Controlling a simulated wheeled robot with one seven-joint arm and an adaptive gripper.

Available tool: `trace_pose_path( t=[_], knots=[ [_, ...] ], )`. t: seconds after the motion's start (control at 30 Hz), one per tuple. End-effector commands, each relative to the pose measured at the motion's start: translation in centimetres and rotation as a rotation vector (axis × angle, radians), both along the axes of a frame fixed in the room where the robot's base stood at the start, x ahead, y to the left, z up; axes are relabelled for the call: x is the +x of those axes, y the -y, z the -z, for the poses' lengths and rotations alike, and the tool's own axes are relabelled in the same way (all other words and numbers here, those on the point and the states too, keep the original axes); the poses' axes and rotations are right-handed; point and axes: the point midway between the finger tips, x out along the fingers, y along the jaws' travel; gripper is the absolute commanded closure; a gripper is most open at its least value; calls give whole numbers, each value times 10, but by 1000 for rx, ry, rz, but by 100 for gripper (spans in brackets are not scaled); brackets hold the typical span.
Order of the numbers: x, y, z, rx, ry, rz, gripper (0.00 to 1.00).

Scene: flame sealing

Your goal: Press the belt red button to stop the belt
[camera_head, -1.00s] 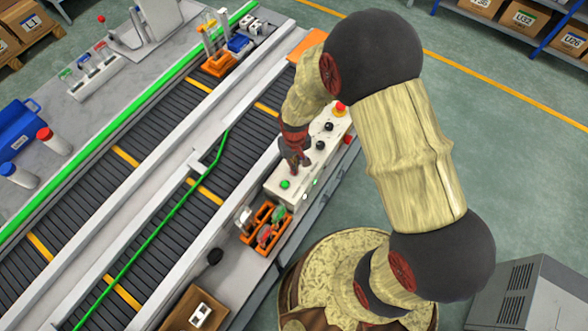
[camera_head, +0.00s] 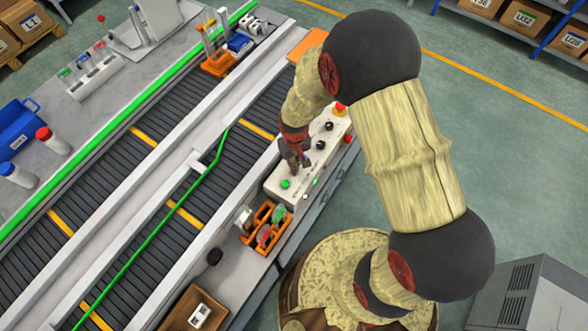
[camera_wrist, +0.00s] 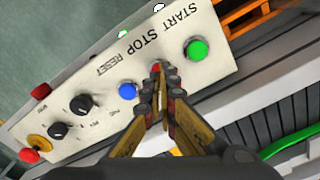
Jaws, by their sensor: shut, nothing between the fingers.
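My gripper is shut and empty, its fingertips pointing down at the white control panel. It shows in the head view (camera_head: 295,167) and the wrist view (camera_wrist: 158,78). In the wrist view the panel (camera_wrist: 95,65) carries the words START, STOP and RESET. The green button (camera_wrist: 197,50) is right of my fingertips and the blue button (camera_wrist: 127,91) left of them. My fingertips cover the spot below STOP, between these two. The conveyor belt (camera_head: 105,180) lies left of the panel in the head view.
Black knobs (camera_wrist: 85,102) and a red-topped yellow button (camera_wrist: 38,143) sit at the panel's far end. An orange bin (camera_head: 266,228) stands near the panel's front end. A green line (camera_head: 160,228) runs along the near belt.

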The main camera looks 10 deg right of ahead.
Motion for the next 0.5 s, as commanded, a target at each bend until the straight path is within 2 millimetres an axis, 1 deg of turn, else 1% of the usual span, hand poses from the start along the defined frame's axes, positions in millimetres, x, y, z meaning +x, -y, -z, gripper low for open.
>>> trace_pose_path(
  t=[0.5],
  knots=[
    [0, 0, 8, 0, 0, 0, 100]
  ],
)
